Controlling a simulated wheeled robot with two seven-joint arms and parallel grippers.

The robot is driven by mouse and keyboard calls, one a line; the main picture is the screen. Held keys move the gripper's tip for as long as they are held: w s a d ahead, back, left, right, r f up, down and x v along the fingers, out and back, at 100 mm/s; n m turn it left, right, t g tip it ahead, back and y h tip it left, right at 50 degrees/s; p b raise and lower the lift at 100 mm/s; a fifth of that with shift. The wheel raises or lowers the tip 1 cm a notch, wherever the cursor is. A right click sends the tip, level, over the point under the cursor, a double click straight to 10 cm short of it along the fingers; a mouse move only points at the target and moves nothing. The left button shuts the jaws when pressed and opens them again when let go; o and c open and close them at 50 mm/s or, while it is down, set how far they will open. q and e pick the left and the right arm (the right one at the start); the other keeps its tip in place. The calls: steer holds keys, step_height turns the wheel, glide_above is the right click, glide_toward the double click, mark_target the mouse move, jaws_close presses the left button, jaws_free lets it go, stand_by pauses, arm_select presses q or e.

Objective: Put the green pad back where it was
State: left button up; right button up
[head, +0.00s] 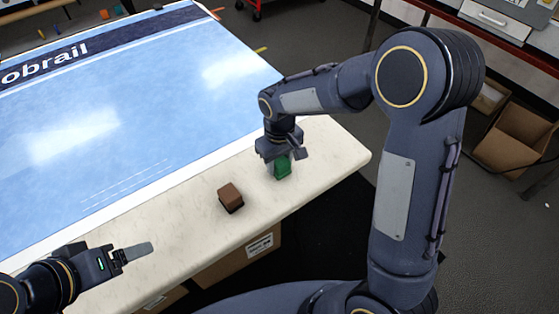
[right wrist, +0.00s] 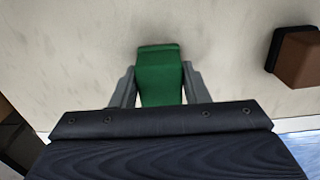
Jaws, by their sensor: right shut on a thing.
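The green pad (head: 283,168) is a small dark-green block at the right end of the pale table. My right gripper (head: 281,158) points down over it and is shut on it. In the right wrist view the green pad (right wrist: 160,75) sits between the two grey fingers, with the pale table top behind it. I cannot tell whether it touches the table. My left gripper (head: 138,252) is at the lower left over the table's near edge, seen from the side; whether its fingers are apart does not show.
A brown block on a dark base (head: 231,197) stands on the pale table to the left of the green pad; it also shows in the right wrist view (right wrist: 298,55). A blue printed sheet (head: 130,110) covers much of the table. The pale strip (head: 335,150) right of my gripper is clear.

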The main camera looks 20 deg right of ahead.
steer(key=shift+f, duration=0.1)
steer(key=shift+f, duration=0.15)
steer(key=o, duration=0.9)
steer(key=shift+o, duration=0.2)
